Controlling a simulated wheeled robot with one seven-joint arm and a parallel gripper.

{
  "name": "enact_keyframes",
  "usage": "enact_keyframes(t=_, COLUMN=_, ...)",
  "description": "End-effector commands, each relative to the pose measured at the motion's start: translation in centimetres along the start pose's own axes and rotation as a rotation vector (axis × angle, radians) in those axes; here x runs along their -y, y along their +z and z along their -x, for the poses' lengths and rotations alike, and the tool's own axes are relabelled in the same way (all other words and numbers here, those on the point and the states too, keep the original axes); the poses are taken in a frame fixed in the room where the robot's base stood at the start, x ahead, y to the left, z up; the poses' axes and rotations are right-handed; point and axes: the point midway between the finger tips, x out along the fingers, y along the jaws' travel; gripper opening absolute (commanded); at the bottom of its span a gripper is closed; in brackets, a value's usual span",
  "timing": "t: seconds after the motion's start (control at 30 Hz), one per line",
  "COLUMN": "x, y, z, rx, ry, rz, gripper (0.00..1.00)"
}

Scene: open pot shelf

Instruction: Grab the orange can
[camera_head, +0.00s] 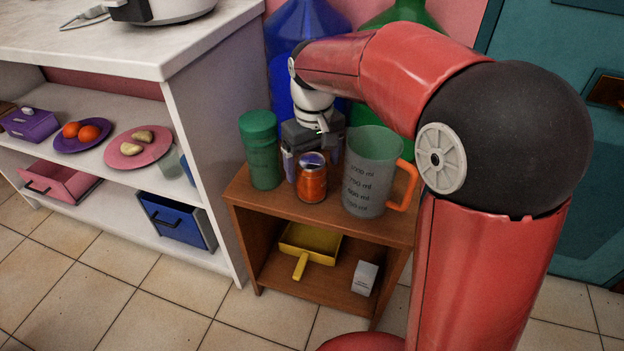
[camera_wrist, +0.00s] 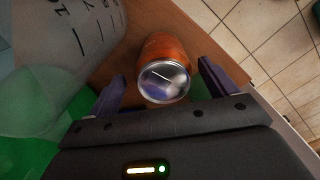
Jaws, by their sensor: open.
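The orange can (camera_head: 312,180) with a silver top stands upright on the top of a small brown wooden shelf, between a green-lidded container and a clear measuring jug. My gripper (camera_head: 312,160) is just behind and above it, pointing down, with a finger showing on either side. In the wrist view the can (camera_wrist: 165,70) lies between the two purple fingertips of my open gripper (camera_wrist: 158,82), with a visible gap on each side. Whether the fingers reach down beside the can's body is hard to tell.
The measuring jug (camera_head: 368,172) with an orange handle stands close on the right, the green container (camera_head: 260,150) close on the left. Large blue (camera_head: 285,75) and green bottles stand behind. A yellow dustpan (camera_head: 310,243) and white box (camera_head: 364,278) are on the lower shelf.

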Motion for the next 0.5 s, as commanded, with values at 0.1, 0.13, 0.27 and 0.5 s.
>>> enact_keyframes(t=0.1, x=0.5, y=0.2, z=-2.0, rx=0.004, ry=-0.001, rz=0.001, gripper=0.85)
enact_keyframes(t=0.13, x=0.5, y=0.2, z=-2.5, rx=0.004, ry=-0.001, rz=0.0, gripper=0.85)
enact_keyframes(t=0.27, x=0.4, y=0.1, z=-3.7, rx=0.002, ry=0.0, rz=-0.001, gripper=0.85)
enact_keyframes(t=0.5, x=0.4, y=0.1, z=-4.0, rx=0.001, ry=0.0, rz=-0.001, gripper=0.85)
